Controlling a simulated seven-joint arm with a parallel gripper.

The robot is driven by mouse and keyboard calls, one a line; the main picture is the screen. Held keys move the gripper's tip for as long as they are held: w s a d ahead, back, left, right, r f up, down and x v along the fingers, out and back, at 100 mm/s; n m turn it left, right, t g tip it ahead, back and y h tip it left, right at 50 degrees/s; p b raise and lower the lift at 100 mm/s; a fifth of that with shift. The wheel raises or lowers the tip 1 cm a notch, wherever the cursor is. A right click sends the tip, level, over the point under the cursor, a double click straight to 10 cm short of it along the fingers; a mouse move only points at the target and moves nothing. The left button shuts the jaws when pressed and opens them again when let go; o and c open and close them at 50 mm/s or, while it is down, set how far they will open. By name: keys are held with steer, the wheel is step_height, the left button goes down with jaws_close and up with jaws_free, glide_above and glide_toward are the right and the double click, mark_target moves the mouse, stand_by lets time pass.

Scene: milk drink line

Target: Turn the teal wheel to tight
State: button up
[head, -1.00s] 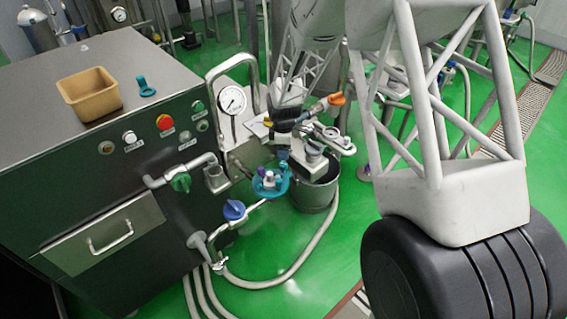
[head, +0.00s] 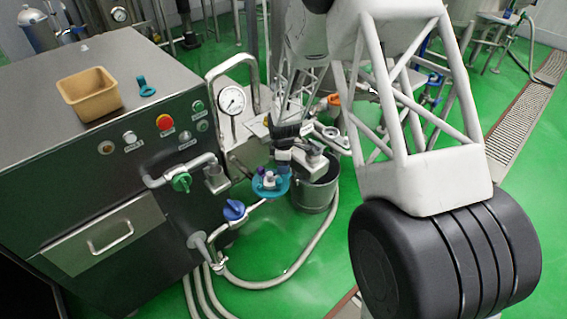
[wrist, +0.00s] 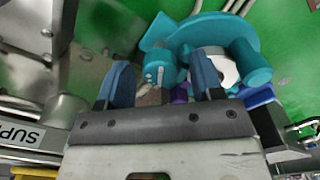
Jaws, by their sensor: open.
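The teal wheel (head: 281,188) is on the pipework in front of the steel cabinet, low at the centre of the head view. It fills the upper middle of the wrist view (wrist: 215,28), with stubby teal pegs and a pale hub. My gripper (wrist: 161,68) is open, its two blue fingers reaching over the wheel. One teal peg (wrist: 159,70) shows between the fingers; I cannot tell whether either finger touches it. The right finger overlaps the hub in the picture. In the head view my gripper is just above the wheel and partly hidden. No tight mark is readable.
A blue valve handle (head: 234,210) and a green one (head: 181,183) sit left of the wheel. A steel bucket (head: 318,190) stands close on the right. A pressure gauge (head: 232,100) rises behind. A hose (head: 300,262) loops over the open green floor.

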steer(key=shift+c, duration=0.3)
steer(key=c, duration=0.9)
steer(key=shift+o, duration=0.2)
